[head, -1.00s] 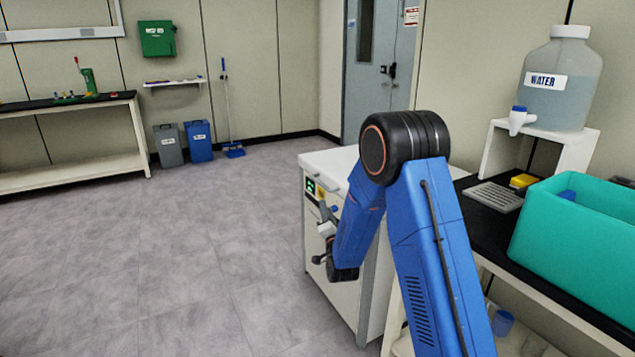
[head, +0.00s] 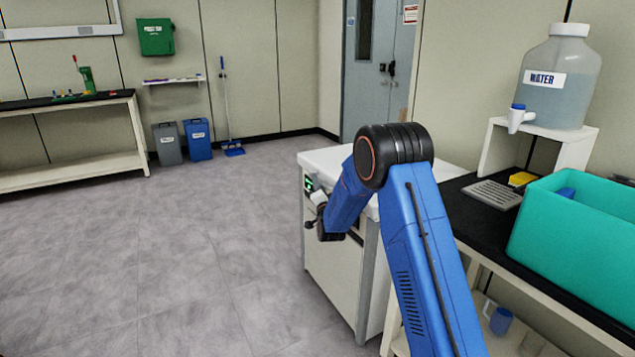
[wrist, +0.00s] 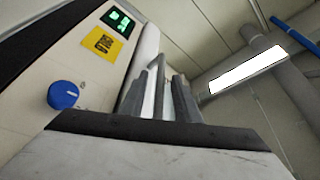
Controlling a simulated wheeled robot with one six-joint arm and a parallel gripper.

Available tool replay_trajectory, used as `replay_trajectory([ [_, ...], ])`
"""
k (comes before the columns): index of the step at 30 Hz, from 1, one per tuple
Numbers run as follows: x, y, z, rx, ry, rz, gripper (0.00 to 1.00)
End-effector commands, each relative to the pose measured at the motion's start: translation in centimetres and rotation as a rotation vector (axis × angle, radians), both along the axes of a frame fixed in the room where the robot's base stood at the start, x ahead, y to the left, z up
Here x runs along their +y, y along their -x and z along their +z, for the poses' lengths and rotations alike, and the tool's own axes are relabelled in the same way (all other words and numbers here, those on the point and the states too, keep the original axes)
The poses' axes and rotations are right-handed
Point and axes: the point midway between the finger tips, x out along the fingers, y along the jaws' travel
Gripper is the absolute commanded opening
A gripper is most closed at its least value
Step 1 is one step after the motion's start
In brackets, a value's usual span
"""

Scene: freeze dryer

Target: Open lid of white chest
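The white chest (head: 338,280) stands beyond my arm in the head view. Its lid (head: 322,158) lies flat and closed on top. In the wrist view, the chest's front panel (wrist: 85,75) fills the left side, with a green display, a yellow label and a blue knob (wrist: 63,95). My gripper (wrist: 162,98) points up along the front, close to the lid's front edge. Its grey fingers look apart with a gap between them. I cannot tell whether they touch the lid. In the head view my forearm and wrist hide most of the gripper.
A black-topped bench (head: 470,222) stands right of the chest, with a teal bin (head: 570,240) and a water jug (head: 560,85) on a white stand. The floor (head: 190,260) left of the chest is clear. A grey door (head: 375,80) is behind.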

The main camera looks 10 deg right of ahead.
Motion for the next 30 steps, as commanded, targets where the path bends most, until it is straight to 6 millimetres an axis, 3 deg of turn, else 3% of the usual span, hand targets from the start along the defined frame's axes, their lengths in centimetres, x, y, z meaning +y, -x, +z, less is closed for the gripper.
replay_trajectory([
  [7,-0.1,-2.1,0.4,0.000,0.000,0.000,0.29],
  [17,-0.1,-2.4,0.5,0.000,0.000,0.000,0.29],
  [21,-0.1,-2.4,0.5,0.000,0.000,0.000,0.00],
  [30,-0.1,-2.4,0.9,0.002,-0.006,-0.001,0.00],
])
